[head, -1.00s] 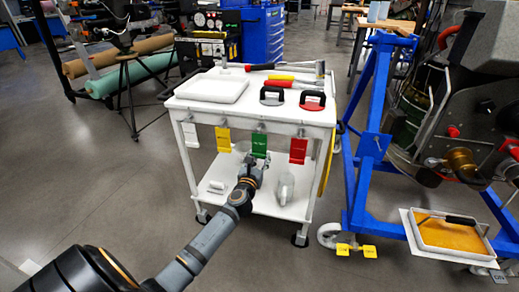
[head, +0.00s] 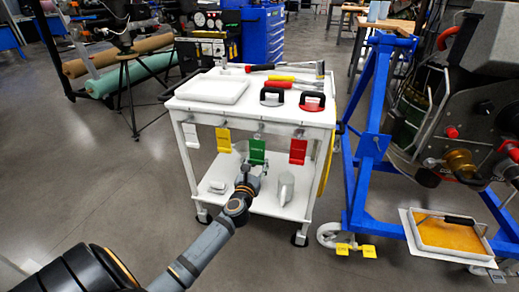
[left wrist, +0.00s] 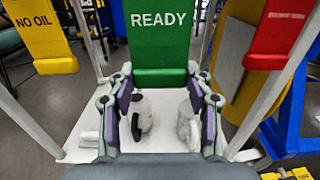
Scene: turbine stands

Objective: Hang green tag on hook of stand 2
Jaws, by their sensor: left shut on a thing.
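The green tag (head: 257,151), marked READY in the left wrist view (left wrist: 160,35), is at the front of the white cart, between the yellow and red tags. My left gripper (head: 249,172) is below it, shut on its lower edge; the fingers also show in the left wrist view (left wrist: 163,100). I cannot tell whether the tag is clear of its cart hook. A blue stand (head: 367,135) is on the right; its number and hook cannot be made out. My right gripper is not in view.
The white cart (head: 210,114) carries white, yellow (head: 223,139) and red (head: 298,150) tags along its front edge. Tools and a tray lie on top. Floor in front is free.

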